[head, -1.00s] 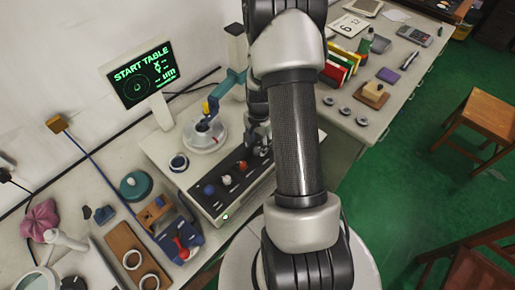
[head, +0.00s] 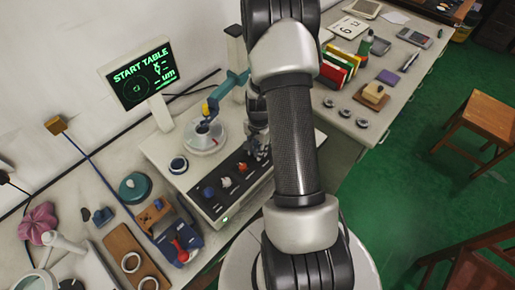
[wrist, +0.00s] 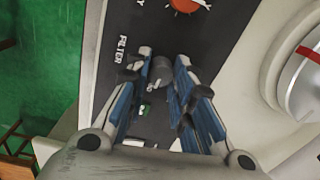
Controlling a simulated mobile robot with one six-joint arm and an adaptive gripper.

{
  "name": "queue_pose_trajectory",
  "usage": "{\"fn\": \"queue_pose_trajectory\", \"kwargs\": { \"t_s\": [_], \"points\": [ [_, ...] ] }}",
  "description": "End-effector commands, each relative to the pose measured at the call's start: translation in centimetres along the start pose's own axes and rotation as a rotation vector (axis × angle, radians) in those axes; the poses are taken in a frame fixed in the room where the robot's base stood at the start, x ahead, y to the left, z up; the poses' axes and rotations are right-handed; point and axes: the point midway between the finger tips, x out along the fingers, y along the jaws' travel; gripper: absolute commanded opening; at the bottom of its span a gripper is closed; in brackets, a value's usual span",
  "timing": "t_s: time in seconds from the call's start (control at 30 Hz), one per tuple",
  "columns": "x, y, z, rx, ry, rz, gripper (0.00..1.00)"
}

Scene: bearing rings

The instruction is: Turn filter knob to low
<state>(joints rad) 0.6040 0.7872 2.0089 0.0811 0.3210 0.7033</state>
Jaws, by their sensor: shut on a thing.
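The filter knob (wrist: 161,70) is a small dark grey knob on the black control panel, beside the white FILTER lettering in the wrist view. My gripper (wrist: 160,75) is around it, with a blue-padded finger on each side, shut on the knob. In the head view my gripper (head: 257,148) is at the right part of the panel (head: 215,204), partly behind my arm, and the filter knob is hidden there. A small green mark shows on the panel just below the knob in the wrist view. The knob's pointer direction is hard to tell.
A blue knob (head: 208,192), a white knob (head: 226,182) and a red-orange knob (head: 243,167) stand along the panel left of my gripper. A round table (head: 203,138) with a blue probe arm is behind. A screen (head: 142,75) reads START TABLE.

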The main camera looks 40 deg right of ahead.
Motion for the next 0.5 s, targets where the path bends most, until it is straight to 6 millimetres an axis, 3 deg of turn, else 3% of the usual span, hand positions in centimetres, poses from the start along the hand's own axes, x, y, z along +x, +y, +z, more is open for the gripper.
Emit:
{"fn": "queue_pose_trajectory", "kwargs": {
  "t_s": [0.2, 0.5],
  "points": [
    [-0.01, 0.01, 0.0, 0.0, 0.0, 0.0, 0.01],
    [0.02, 0.0, -0.01, -0.029, -0.001, 0.0, 0.0]
  ]
}}
